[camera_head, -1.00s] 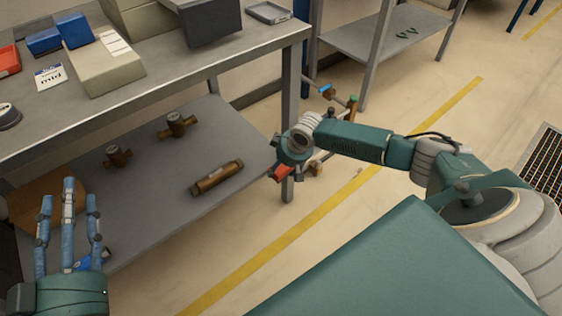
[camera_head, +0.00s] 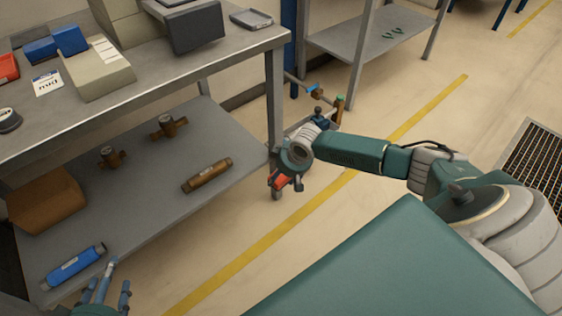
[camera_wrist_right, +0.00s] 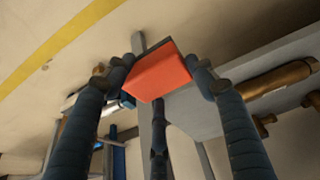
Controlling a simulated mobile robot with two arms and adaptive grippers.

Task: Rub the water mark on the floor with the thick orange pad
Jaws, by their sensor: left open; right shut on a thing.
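The orange pad (camera_wrist_right: 158,78) is a thick red-orange block with a dark layer on one face. My right gripper (camera_wrist_right: 160,85) is shut on it, with fingers on both sides in the right wrist view. In the head view the pad (camera_head: 279,181) shows partly under my right gripper (camera_head: 285,178), beside the near leg of the bench. My left gripper (camera_head: 104,290) is open and empty at the lower left, cut off by the picture edge, near the lower shelf's front edge. I cannot make out a water mark on the floor (camera_head: 240,225).
A workbench (camera_head: 160,95) stands at left, with brass fittings, a brown box (camera_head: 45,200) and a blue cylinder (camera_head: 74,266) on its lower shelf (camera_head: 140,205). A yellow line (camera_head: 265,242) crosses the open floor. A floor grate (camera_head: 540,160) lies at right.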

